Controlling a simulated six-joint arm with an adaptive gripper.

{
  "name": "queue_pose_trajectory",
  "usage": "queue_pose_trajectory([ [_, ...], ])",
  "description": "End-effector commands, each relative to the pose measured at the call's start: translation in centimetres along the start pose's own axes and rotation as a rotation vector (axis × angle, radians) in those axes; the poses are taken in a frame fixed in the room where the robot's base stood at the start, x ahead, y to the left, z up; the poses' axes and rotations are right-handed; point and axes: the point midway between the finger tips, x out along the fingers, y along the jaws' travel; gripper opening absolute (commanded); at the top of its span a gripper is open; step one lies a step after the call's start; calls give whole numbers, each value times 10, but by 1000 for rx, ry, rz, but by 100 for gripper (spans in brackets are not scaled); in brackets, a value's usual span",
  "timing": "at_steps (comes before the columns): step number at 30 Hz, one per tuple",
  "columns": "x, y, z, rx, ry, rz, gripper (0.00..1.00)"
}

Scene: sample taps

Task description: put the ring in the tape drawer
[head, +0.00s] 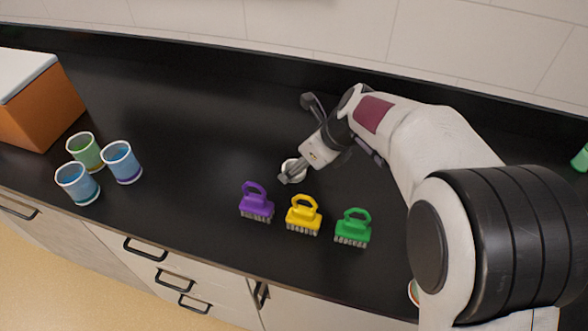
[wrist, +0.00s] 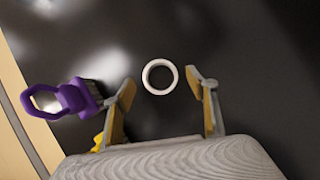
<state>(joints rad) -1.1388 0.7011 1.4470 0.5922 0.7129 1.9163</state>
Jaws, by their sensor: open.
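The ring (wrist: 147,77) is a white band lying flat on the black counter. In the wrist view it sits between and just beyond the two fingertips of my gripper (wrist: 166,85), with dark gaps to both fingers. My gripper (head: 287,179) is open and empty, pointing down at the counter. In the head view the ring (head: 293,164) shows partly, with my gripper over its near side. Closed drawers with black handles (head: 175,274) are in the cabinet front; I cannot tell which is the tape drawer.
A purple brush (head: 256,203), a yellow brush (head: 303,216) and a green brush (head: 353,229) stand near the counter's front edge. Blue and green cups (head: 121,164) and an orange box with a white lid (head: 45,108) are at left. The back of the counter is clear.

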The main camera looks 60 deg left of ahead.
Motion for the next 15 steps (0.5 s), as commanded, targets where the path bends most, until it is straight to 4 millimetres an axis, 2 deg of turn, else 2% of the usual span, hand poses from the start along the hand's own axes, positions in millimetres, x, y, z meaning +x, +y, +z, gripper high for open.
queue_pose_trajectory([
  [6, 16, 0, 0, 0, 1, 0, 57],
  [15, 17, 0, 0, 0, 0, -1, 57],
])
